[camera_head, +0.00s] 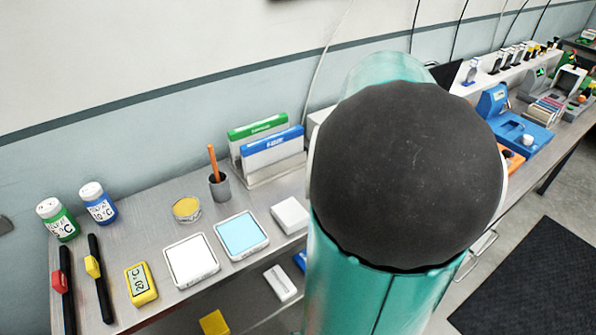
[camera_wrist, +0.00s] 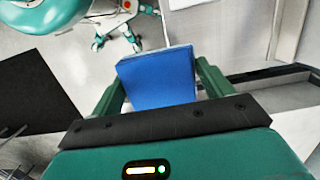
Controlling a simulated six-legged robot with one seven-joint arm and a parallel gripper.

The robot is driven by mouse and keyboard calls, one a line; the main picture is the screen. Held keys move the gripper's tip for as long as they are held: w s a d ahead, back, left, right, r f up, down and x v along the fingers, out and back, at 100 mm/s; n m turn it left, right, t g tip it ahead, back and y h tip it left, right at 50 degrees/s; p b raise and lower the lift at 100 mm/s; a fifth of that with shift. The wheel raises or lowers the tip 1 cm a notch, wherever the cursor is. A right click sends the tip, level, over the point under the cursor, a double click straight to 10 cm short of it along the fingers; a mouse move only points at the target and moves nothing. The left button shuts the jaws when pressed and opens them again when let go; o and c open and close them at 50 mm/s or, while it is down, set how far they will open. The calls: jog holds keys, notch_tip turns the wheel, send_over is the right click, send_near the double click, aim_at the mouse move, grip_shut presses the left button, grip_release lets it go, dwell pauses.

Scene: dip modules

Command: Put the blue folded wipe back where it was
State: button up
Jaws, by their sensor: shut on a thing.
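The blue folded wipe (camera_wrist: 157,80) is a flat blue block in the wrist view. It sits between the two green fingers of my gripper (camera_wrist: 160,88), which is shut on it. The wipe is held up, with the floor showing beyond it. In the head view my own arm covers the middle right, and neither my gripper nor the held wipe can be made out there. Low at the bench front, a white block (camera_head: 281,282) and a yellow block (camera_head: 214,322) show, with a partly hidden blue piece (camera_head: 301,260) beside my arm.
The metal bench (camera_head: 150,215) carries bottles, a white tile (camera_head: 191,260), a light-blue tile (camera_head: 241,235), a white box (camera_head: 290,215), a pen cup (camera_head: 220,187) and upright folders (camera_head: 270,150). Blue equipment (camera_head: 523,130) stands right of my arm. A dark mat (camera_head: 530,285) lies on the floor.

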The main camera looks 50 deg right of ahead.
jog(key=w+d+f, duration=0.1)
jog(key=w+f, duration=0.1)
jog(key=w+d+f, duration=0.1)
jog(key=w+f, duration=0.1)
jog(key=w+d+f, duration=0.1)
jog(key=w+f, duration=0.1)
jog(key=f, duration=0.1)
jog(key=shift+w+d, duration=0.15)
jog(key=shift+w, duration=0.1)
jog(key=shift+w+f, duration=0.15)
jog(key=shift+f, duration=1.45)
jog(key=shift+f, duration=0.1)
jog(key=o, duration=0.9)
jog(key=r, duration=0.4)
jog(key=d+r, duration=0.1)
jog(key=r, duration=0.7)
jog(key=shift+s+d+r, duration=0.1)
jog(key=shift+s+d, duration=0.1)
jog(key=shift+d, duration=0.2)
jog(key=shift+a, duration=0.1)
